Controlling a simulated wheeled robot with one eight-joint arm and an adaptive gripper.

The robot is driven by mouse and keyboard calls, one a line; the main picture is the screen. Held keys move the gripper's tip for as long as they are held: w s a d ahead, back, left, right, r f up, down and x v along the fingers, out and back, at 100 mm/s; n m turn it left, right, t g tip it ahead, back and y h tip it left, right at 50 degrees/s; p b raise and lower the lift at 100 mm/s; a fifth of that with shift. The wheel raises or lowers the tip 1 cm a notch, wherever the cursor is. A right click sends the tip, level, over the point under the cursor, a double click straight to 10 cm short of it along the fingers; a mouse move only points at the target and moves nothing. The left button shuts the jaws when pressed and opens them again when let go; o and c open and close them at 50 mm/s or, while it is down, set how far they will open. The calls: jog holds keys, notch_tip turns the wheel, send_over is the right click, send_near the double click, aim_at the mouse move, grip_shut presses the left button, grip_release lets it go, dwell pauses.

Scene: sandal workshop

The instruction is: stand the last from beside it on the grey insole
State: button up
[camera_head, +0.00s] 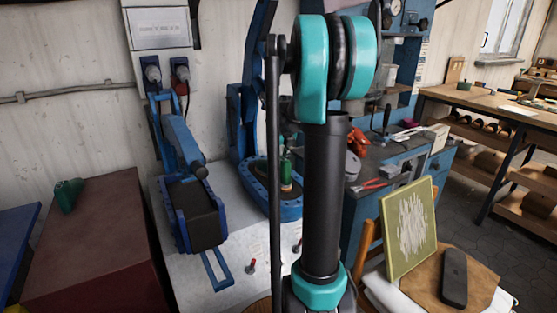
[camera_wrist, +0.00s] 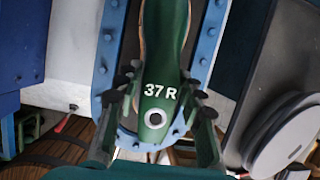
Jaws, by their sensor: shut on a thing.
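A green last marked 37 R (camera_wrist: 160,85) is between the two fingers of my gripper (camera_wrist: 160,103), which is shut on it. The last is over the dark bed of a blue oval frame with bolts (camera_wrist: 108,38). In the head view the green last (camera_head: 286,172) shows within the blue frame (camera_head: 290,212), and my arm hides the gripper. A thin tan edge runs along the last; I cannot tell whether it touches the bed. A dark grey sole-shaped piece (camera_head: 454,278) lies on a wooden seat at the right; I cannot tell whether it is the grey insole.
Another green object (camera_head: 67,195) lies on a red-brown box (camera_head: 95,245) at the left. A blue machine with a dark pad (camera_head: 195,212) stands left of the frame. A framed yellow-green panel (camera_head: 408,228) stands at the right. A cluttered bench (camera_head: 385,150) is behind.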

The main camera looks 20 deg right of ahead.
jog(key=shift+f, duration=0.15)
jog(key=o, duration=1.2)
jog(key=shift+o, duration=0.2)
jog(key=v, duration=1.2)
jog(key=s+a+f+n, duration=0.4)
jog(key=s+f+n, duration=0.3)
jog(key=n, duration=0.4)
jog(key=s+a+f+n, duration=0.4)
jog(key=s+f+n, duration=0.4)
jog(key=s+n, duration=0.2)
jog(key=s+a+f+n, duration=0.4)
jog(key=s+f+n, duration=0.4)
jog(key=n, duration=0.4)
jog(key=shift+s+a+h, duration=0.3)
jog(key=shift+s+a, duration=0.1)
jog(key=shift+s, duration=0.3)
